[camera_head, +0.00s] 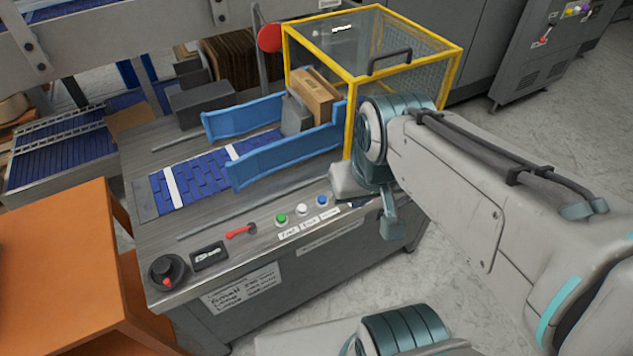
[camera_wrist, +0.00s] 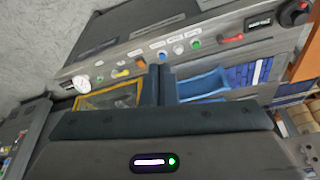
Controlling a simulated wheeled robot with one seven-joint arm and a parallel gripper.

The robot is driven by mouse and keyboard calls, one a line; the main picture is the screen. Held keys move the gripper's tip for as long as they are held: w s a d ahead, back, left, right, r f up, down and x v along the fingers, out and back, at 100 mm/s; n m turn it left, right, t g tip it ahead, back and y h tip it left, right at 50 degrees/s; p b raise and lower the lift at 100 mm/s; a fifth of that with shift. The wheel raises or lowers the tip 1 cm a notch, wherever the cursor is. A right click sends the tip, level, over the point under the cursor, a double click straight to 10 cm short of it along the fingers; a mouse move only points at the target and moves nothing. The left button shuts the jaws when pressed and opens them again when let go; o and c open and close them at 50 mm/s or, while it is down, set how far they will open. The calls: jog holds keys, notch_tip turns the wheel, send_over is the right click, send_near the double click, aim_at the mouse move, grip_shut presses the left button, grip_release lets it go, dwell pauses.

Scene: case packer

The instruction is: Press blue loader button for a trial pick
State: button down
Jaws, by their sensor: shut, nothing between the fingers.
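The blue button (camera_head: 321,201) sits at the right end of a row of three on the front edge of the case packer's panel. A white button (camera_head: 301,208) and a green button (camera_head: 281,218) are to its left. In the wrist view the blue button (camera_wrist: 161,57) shows just beyond the tips of my gripper (camera_wrist: 160,68), whose dark fingers are shut together with nothing between them. I cannot tell whether the tips touch the button. In the head view my wrist is just right of the button and the fingertips are hard to make out.
A red handle (camera_head: 240,231) and a black knob with a red centre (camera_head: 167,271) are left on the panel. Blue guide rails (camera_head: 285,158) flank the belt behind. A yellow-framed guard (camera_head: 352,75) stands close behind my wrist. A brown carton (camera_head: 315,95) is between the rails.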

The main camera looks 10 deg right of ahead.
jog(key=w+d+f+m+h, duration=0.1)
jog(key=w+d+f+m, duration=0.2)
jog(key=w+f+m, duration=0.35)
jog(key=m+t+y+b, duration=0.1)
jog(key=m+t+y, duration=0.4)
jog(key=m, duration=1)
send_over(325, 200)
notch_tip(325, 200, down, 17)
jog(key=shift+r, duration=0.2)
jog(key=shift+f, duration=0.15)
notch_tip(325, 200, down, 8)
jog(key=b, duration=0.8)
jog(key=shift+s, duration=0.1)
jog(key=shift+f+b, duration=0.3)
jog(key=shift+b, duration=0.1)
